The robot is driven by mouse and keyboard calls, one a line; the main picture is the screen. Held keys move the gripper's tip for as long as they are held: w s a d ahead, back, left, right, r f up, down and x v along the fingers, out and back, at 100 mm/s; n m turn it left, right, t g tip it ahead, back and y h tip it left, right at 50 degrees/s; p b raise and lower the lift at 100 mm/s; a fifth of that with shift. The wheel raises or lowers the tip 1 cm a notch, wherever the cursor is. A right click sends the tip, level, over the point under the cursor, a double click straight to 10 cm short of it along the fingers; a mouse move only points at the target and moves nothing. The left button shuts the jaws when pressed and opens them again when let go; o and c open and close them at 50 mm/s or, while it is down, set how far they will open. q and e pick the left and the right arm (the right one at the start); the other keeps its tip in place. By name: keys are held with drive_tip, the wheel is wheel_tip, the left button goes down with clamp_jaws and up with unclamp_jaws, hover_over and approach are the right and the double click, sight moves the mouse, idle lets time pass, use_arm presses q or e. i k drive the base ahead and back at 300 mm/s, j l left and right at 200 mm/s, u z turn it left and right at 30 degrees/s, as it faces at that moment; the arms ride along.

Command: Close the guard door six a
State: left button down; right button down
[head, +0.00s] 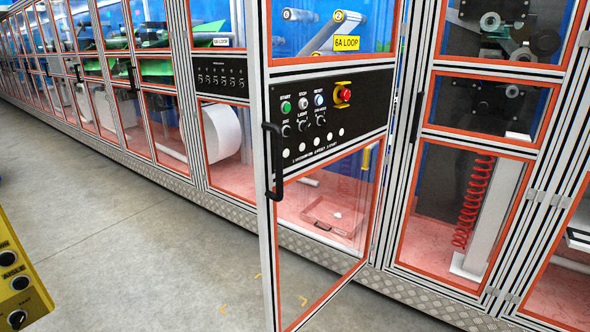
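The guard door six a (332,195) stands open in the head view, swung out over the floor. It is a framed clear panel with a yellow "6A LOOP" label (346,43) near the top. Its black control strip (328,112) carries start, stop and reset buttons and a red emergency button (344,94). A black vertical handle (272,160) is on the left, free edge of the door. The right edge of the door is by the machine frame post (397,130). Neither of my grippers shows, and nothing in view touches the handle.
A long row of framed guard panels (110,75) runs to the far left, above a chequered metal plinth (240,212). A yellow control box (18,275) stands at the lower left. The grey floor (130,225) before the machine is clear. A red coiled hose (474,200) hangs behind the right panel.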

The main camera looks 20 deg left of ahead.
sight(280, 160)
drive_tip(key=i+l+u, duration=0.15)
drive_tip(key=l, duration=0.5)
drive_tip(key=l+u, duration=0.1)
drive_tip(key=l, duration=0.55)
